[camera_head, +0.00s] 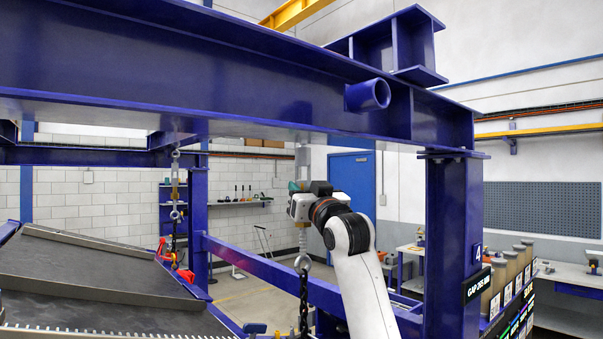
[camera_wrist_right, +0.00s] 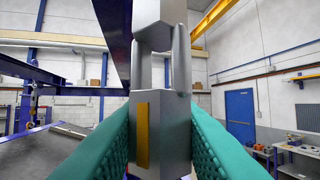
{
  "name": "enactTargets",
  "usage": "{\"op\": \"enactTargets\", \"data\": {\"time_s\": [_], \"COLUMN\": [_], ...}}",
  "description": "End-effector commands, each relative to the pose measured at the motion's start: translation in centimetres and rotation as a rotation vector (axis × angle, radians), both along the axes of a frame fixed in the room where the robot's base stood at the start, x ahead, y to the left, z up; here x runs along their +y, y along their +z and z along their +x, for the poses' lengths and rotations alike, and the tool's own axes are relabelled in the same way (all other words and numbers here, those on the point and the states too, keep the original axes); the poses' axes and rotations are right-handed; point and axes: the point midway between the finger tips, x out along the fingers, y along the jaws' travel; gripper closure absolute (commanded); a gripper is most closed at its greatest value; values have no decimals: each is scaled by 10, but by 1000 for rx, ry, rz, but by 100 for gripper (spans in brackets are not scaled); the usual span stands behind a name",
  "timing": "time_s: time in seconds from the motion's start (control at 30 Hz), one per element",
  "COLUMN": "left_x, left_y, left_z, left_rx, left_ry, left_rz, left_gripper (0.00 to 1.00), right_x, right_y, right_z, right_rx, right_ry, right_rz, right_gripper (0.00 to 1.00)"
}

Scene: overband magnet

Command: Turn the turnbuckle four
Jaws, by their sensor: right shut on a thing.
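The turnbuckle (camera_head: 303,158) hangs upright under the blue beam, beside the post marked 4. Its lower part is hidden behind my right gripper (camera_head: 298,188) in the head view. In the wrist view the grey turnbuckle body (camera_wrist_right: 160,125) carries a yellow stripe, with an open slotted frame above it. The teal fingers of my right gripper (camera_wrist_right: 160,145) are shut on the body, one on each side. Below the gripper, a shackle (camera_head: 302,263) and dark chain (camera_head: 303,305) hang down. My left gripper is in neither view.
The blue beam (camera_head: 200,60) runs overhead, and the blue post (camera_head: 452,240) stands right of my arm. A second hanging turnbuckle (camera_head: 175,192) is at the left. The dark conveyor belt (camera_head: 90,270) lies lower left. A gap display (camera_head: 477,284) is at lower right.

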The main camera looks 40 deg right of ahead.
Motion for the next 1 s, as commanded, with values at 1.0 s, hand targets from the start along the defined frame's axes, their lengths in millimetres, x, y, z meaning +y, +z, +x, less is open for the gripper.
{"op": "enactTargets", "data": {"time_s": [1.0], "left_x": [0], "left_y": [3], "left_z": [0], "left_rx": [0], "left_ry": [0], "left_rz": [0], "left_gripper": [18], "right_x": [2], "right_y": [-2], "right_z": [1], "right_rx": [4], "right_ry": [339], "right_rz": [-1], "right_gripper": [61]}}
